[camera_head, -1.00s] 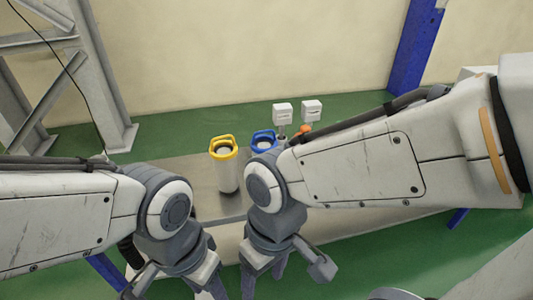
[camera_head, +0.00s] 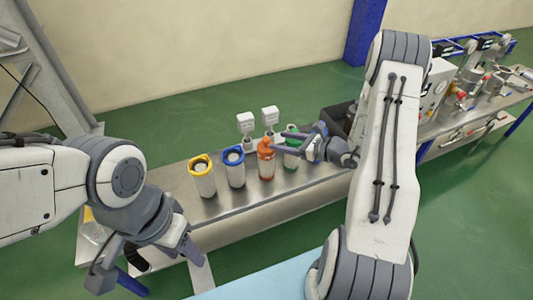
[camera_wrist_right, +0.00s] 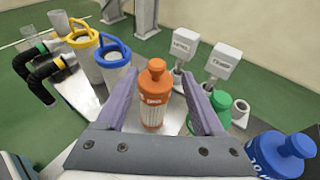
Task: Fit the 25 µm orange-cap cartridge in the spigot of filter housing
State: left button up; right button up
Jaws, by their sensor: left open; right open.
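The orange cartridge (camera_head: 266,160) stands upright on the metal bench, between a blue-handled white canister and a green-topped item. In the right wrist view the orange cartridge (camera_wrist_right: 152,100) stands between the spread fingers of my right gripper (camera_wrist_right: 152,70); its micron label is too small to read. In the head view my right gripper (camera_head: 310,143) is open, at the cartridge's right, fingers pointing left. I cannot tell whether they touch it. My left gripper (camera_head: 147,268) is open and empty at the bench's front left. I cannot make out which item is the filter housing.
Yellow-handled (camera_head: 201,178) and blue-handled (camera_head: 234,168) canisters stand left of the cartridge. White LEVEL and TEMP boxes (camera_wrist_right: 222,62) rise on stalks behind it. A green-topped item (camera_wrist_right: 212,115) and blue cartridge (camera_wrist_right: 285,152) are close on the right. Equipment (camera_head: 475,85) fills the right bench.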

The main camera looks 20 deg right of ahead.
aim_at(263, 139)
jog(key=x, duration=0.4)
jog(key=shift+w+a+f, duration=0.1)
jog(key=shift+w+a, duration=0.05)
jog(key=x, duration=0.5)
jog(key=shift+a+f, duration=0.2)
jog(key=shift+f, duration=0.1)
grip_shut()
dwell(0.9)
